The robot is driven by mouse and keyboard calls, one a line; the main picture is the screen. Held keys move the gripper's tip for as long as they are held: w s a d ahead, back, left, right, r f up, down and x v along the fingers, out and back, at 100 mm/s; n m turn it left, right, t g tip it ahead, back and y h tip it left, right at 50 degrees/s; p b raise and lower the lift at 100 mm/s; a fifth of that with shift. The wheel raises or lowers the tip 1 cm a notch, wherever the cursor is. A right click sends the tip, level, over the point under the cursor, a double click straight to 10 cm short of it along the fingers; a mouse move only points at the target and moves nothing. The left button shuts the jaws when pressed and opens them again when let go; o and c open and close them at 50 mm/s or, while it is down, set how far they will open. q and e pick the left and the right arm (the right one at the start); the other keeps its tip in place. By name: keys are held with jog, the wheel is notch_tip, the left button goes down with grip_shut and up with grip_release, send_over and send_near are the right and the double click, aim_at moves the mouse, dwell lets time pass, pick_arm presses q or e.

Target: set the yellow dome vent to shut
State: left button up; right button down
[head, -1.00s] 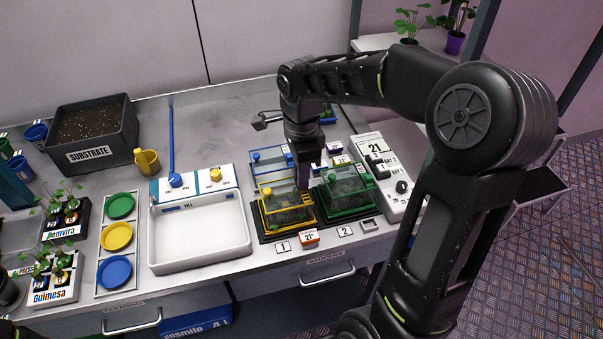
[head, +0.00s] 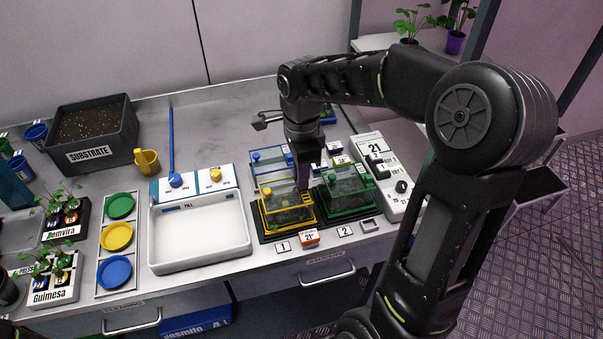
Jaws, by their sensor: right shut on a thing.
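The yellow dome (head: 290,216), a clear box with a yellow frame, sits on the dark tray near the bench's front. A yellow knob (head: 266,190) stands on its left top. My right gripper (head: 304,187) points down at the dome's right top edge. It is shut on a small part there, which looks like the yellow dome vent; the fingers hide that part, so its setting cannot be read. My left gripper is not in view.
A green dome (head: 348,203) stands close to the right, and a blue-framed dome (head: 266,164) behind. A white dial panel (head: 385,170) is right of them. A white basin (head: 200,255) lies left. My right arm covers the bench's right side.

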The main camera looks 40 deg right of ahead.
aim_at(306, 198)
jog(key=shift+s+a, duration=0.1)
jog(key=shift+s, duration=0.15)
jog(key=s, duration=0.1)
jog(key=s+a+b, duration=0.1)
jog(key=s, duration=0.1)
jog(key=shift+s, duration=0.1)
jog(key=c, duration=1.4)
grip_release()
jog(key=shift+c, duration=0.2)
notch_tip(306, 198, up, 8)
jog(key=b, duration=0.1)
